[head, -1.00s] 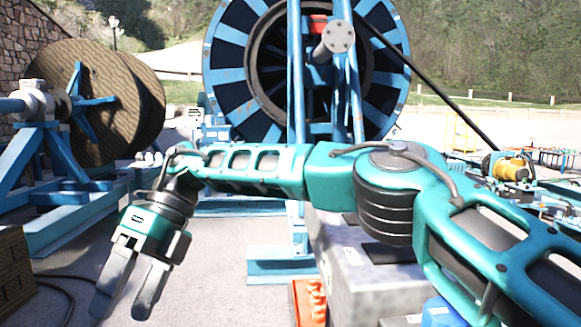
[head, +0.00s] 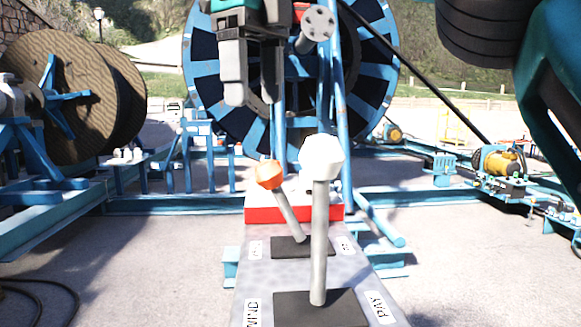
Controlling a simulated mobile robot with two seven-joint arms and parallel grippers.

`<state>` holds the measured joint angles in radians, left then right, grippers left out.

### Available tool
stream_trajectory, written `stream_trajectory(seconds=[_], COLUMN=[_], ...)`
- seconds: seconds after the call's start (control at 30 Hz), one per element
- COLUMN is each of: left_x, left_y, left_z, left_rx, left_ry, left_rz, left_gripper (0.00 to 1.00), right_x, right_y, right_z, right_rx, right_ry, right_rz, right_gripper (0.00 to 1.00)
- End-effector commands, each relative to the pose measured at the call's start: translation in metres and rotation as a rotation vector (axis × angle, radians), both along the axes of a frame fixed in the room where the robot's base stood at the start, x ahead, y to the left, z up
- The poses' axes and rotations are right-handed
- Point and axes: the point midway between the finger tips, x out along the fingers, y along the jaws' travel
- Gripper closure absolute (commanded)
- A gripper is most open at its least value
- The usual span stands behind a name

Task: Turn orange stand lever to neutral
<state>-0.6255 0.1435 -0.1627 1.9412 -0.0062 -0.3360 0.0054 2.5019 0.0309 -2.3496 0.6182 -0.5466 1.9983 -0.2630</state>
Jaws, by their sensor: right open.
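The orange-knobbed lever (head: 270,174) stands on the grey control box (head: 262,284), rising from a dark plate. It leans to the left, its shaft tilted toward the left label. In front of it stands a white-knobbed lever (head: 322,157), nearly upright, whose knob and shaft partly cover the space right of the orange lever. My right gripper (head: 252,98) hangs at the top of the view, above and slightly left of the orange knob. Its fingers point down, are apart and empty, and do not appear to touch the knob. My left gripper is not in view.
A large blue cable reel (head: 205,90) on a blue frame stands behind the box. A brown wooden reel (head: 60,95) is at the left. A red-and-white block (head: 262,214) sits at the box's far end. The ground on both sides of the box is open.

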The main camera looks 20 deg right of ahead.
Motion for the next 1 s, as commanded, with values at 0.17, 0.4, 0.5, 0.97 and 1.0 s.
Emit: stream_trajectory(seconds=[0.17,0.4,0.5,0.97,1.0], left_x=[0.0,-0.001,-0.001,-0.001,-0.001], left_y=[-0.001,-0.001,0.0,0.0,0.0], left_z=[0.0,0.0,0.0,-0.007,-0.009], left_rx=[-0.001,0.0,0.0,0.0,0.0], left_ry=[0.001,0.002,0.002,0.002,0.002], left_rz=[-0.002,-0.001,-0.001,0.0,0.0], left_gripper=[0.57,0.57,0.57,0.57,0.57], right_x=[-0.004,-0.003,-0.003,-0.002,-0.002], right_y=[-0.004,-0.005,-0.005,-0.006,-0.006], right_z=[0.008,-0.001,-0.007,-0.035,-0.04], right_rx=[-0.011,-0.011,-0.012,-0.01,-0.009], right_ry=[-0.012,0.006,0.013,-0.005,-0.005], right_rz=[-0.011,-0.01,-0.01,-0.008,-0.009], right_gripper=[0.32,0.32,0.32,0.32,0.32])
